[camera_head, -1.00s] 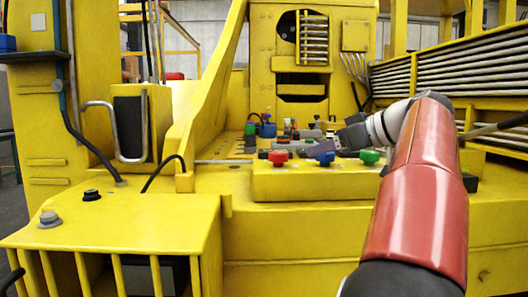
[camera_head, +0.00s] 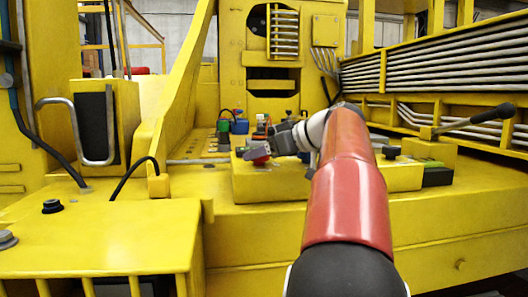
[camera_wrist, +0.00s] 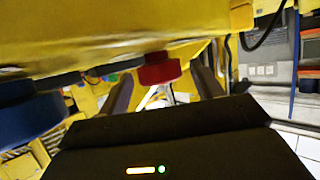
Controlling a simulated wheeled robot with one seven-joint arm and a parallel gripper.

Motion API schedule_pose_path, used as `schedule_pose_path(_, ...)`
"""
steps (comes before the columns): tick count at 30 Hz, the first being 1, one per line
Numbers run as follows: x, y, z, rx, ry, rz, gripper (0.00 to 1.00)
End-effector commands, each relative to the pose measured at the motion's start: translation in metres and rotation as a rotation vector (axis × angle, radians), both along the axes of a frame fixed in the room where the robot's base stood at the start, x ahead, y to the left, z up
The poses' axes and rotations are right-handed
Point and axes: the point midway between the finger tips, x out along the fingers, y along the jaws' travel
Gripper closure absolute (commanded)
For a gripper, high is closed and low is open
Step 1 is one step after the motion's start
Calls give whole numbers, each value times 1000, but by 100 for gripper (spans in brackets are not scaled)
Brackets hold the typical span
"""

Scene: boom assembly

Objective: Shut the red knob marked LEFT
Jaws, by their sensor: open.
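The red knob (camera_head: 261,160) stands on the yellow control box (camera_head: 270,188) in the head view, partly hidden by my gripper (camera_head: 255,151). In the wrist view the red knob (camera_wrist: 160,70) shows between my two spread fingers, with visible gaps on both sides. My gripper is open, reaching in from the right, with its fingers at the knob. I cannot tell how deep the knob sits between them. No LEFT marking is legible. A blue knob (camera_wrist: 30,118) is at the left of the wrist view; my arm hides it in the head view.
Several small coloured controls (camera_head: 240,126) stand behind the control box. A black knob (camera_head: 391,151) and a lever (camera_head: 495,115) are to the right. A slanted yellow beam (camera_head: 180,85) rises at the left.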

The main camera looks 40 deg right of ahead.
Motion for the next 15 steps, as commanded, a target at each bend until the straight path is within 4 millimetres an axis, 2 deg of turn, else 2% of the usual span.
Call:
schedule_pose_path(7, 1, 0, -1, -1, 0, 0, 34)
schedule_pose_path(15, 1, 0, 0, -1, 0, 0, 68)
